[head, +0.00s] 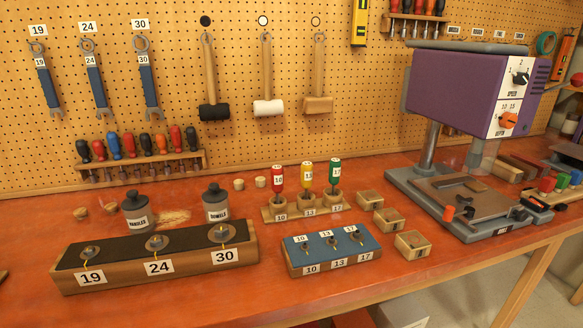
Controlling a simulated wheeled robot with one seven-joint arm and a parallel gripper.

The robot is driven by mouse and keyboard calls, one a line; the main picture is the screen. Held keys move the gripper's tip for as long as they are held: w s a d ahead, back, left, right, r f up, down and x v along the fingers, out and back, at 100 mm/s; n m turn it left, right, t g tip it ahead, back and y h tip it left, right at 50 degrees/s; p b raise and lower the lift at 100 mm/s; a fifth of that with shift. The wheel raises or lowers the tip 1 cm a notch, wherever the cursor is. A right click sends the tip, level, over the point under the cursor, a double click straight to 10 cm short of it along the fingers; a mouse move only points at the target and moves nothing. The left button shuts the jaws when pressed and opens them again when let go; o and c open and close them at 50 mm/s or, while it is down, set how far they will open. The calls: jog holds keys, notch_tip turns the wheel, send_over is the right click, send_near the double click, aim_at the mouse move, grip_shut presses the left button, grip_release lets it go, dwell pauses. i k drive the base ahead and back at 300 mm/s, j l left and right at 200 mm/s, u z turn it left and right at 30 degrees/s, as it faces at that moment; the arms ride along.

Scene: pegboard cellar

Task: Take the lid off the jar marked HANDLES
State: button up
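The jar marked HANDLES (138,220) is a dark grey jar with a white label. It stands upright on the orange bench at the left, behind the long block. Its dark lid (133,198) with a small knob sits on top of it. A similar dark jar marked DOWELS (216,210) stands to its right, with its own knobbed lid on. The lower front of the HANDLES jar is close behind the block's back edge. My gripper is not in view.
A long wooden block (190,277) labelled 19, 24, 30 lies in front of the jars. Small wooden pieces (81,214) lie left of the HANDLES jar. A screwdriver rack (195,161) hangs behind. A blue-topped block (330,260) and a purple drill press (450,90) stand right.

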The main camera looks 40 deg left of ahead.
aim_at(134, 202)
jog(key=i+l+z, duration=0.1)
jog(key=i+l, duration=0.15)
jog(key=l, duration=0.3)
jog(key=i+l+z, duration=0.1)
jog(key=i+l, duration=0.15)
jog(key=l, duration=0.25)
jog(key=i+l, duration=0.25)
jog(key=l, duration=0.25)
jog(key=i+l+z, duration=0.15)
jog(key=i+l, duration=0.15)
jog(key=l, duration=0.2)
jog(key=i+l+z, duration=0.1)
jog(key=i+l, duration=0.2)
jog(key=l, duration=0.15)
jog(key=u, duration=3.45)
jog(key=i+j, duration=0.25)
jog(key=i, duration=0.2)
jog(key=i+j, duration=0.3)
jog(key=i, duration=0.15)
jog(key=i+j, duration=0.25)
jog(key=i, duration=0.2)
